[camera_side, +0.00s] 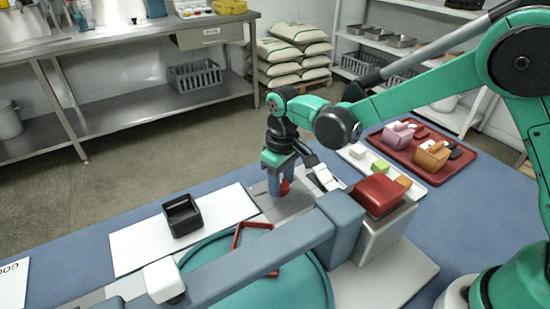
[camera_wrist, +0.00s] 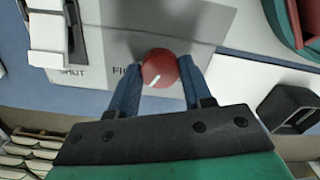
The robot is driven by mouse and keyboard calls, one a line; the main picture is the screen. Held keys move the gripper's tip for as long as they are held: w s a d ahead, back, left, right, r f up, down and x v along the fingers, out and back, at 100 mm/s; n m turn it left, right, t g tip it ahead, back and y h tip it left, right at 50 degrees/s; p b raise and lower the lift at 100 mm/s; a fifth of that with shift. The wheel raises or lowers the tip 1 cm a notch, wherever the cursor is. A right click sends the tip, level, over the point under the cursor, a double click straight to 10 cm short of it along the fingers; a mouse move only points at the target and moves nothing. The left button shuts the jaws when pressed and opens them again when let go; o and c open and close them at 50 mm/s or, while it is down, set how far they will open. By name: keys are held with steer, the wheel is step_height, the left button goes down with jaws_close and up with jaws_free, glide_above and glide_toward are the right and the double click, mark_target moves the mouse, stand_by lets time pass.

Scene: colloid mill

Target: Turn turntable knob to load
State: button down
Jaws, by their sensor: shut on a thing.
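The red round knob (camera_wrist: 158,68) with a white pointer line sits on a grey panel. The line points down and left in the wrist view, near a label partly covered by a finger, of which "FI" shows. My gripper (camera_wrist: 160,80) has its two blue fingers closed on the knob, one on each side. In the side view my gripper (camera_side: 274,182) points down over the panel, with the red knob (camera_side: 285,187) partly hidden behind the fingers. The teal round turntable (camera_side: 290,291) lies in front, partly covered by a grey-blue beam.
A white lever (camera_wrist: 48,32) stands beside the knob, above a "SHUT" label. A red square frame (camera_side: 238,237) lies on the turntable. A black open box (camera_side: 182,216) stands on a white mat (camera_side: 130,246). A red-topped block (camera_side: 379,194) and trays (camera_side: 432,172) are to the right.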

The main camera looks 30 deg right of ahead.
mark_target(282, 184)
steer(key=n, duration=0.4)
steer(key=shift+n, duration=0.3)
stand_by(0.3)
steer(key=shift+c, duration=1.8)
jaws_free()
steer(key=shift+r, duration=2.8)
